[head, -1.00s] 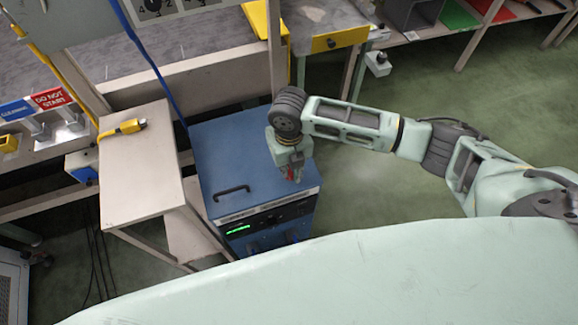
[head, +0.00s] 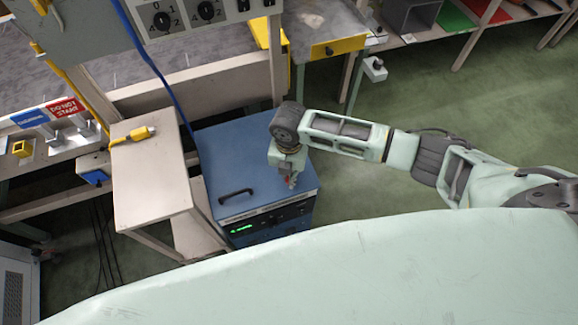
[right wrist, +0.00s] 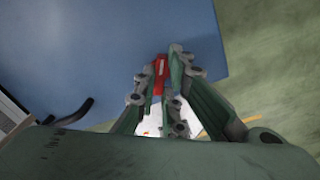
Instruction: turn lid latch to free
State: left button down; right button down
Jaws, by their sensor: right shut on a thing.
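A blue box with a flat lid (head: 225,155) stands on the floor in the middle of the head view. A black handle (head: 236,196) is on the lid near its front left; it also shows in the right wrist view (right wrist: 78,112). My right gripper (head: 291,180) points down at the lid's front right corner. In the right wrist view, its fingers (right wrist: 160,82) are shut on a red latch (right wrist: 159,70) at the lid's edge. The fingers hide part of the latch, so its exact angle is hard to read. My left gripper is not in view.
A narrow beige table (head: 150,180) with a yellow connector (head: 133,136) stands left of the box. A blue cable (head: 160,75) hangs behind it. A panel with dials (head: 185,12) is above. Green floor (head: 400,185) lies open to the right.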

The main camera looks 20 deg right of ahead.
jog(key=m+p, duration=0.1)
jog(key=m, duration=0.1)
jog(key=m+p, duration=0.3)
jog(key=m, duration=0.1)
jog(key=shift+r+m+p, duration=0.25)
jog(key=shift+m+p, duration=0.05)
jog(key=m+p, duration=0.2)
jog(key=m, duration=0.3)
jog(key=shift+w+f+p, duration=0.1)
jog(key=shift+f+p, duration=0.05)
jog(key=shift+p, duration=0.2)
jog(key=c, duration=1.8)
grip_release()
jog(key=shift+f, duration=0.1)
jog(key=shift+c, duration=0.2)
notch_tip(320, 180, up, 12)
